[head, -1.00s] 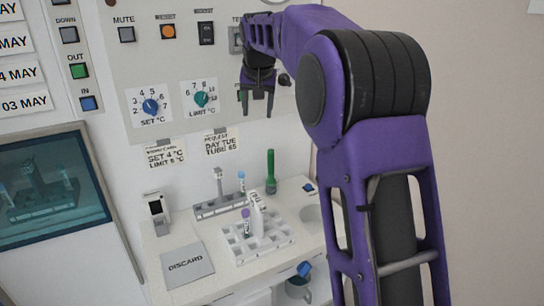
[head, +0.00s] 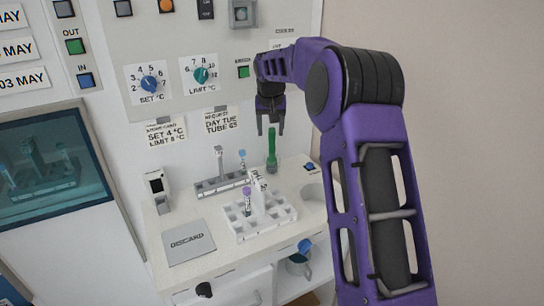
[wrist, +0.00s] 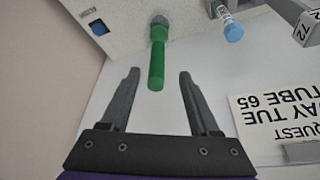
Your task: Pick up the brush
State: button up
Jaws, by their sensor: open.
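The brush (head: 271,150) has a green handle and stands upright at the back of the white counter, its handle pointing up. In the wrist view the brush (wrist: 157,58) shows as a green rod with a grey end at the counter. My gripper (head: 270,130) is just above the handle in the head view, fingers pointing down. In the wrist view my gripper (wrist: 157,75) has its two fingers apart, with the handle's tip lying between their ends. The fingers do not appear to touch it.
A white rack (head: 262,228) with tubes stands on the counter left of the brush. A grey holder (head: 220,184) with a blue-capped tube (wrist: 233,32) is behind it. A discard mat (head: 187,241) lies at front left. The wall panel (head: 150,40) is close behind my gripper.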

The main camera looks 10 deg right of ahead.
aim_at(272, 152)
jog(key=x, duration=0.5)
jog(key=shift+d+f, duration=0.15)
jog(key=shift+d, duration=0.05)
grip_shut()
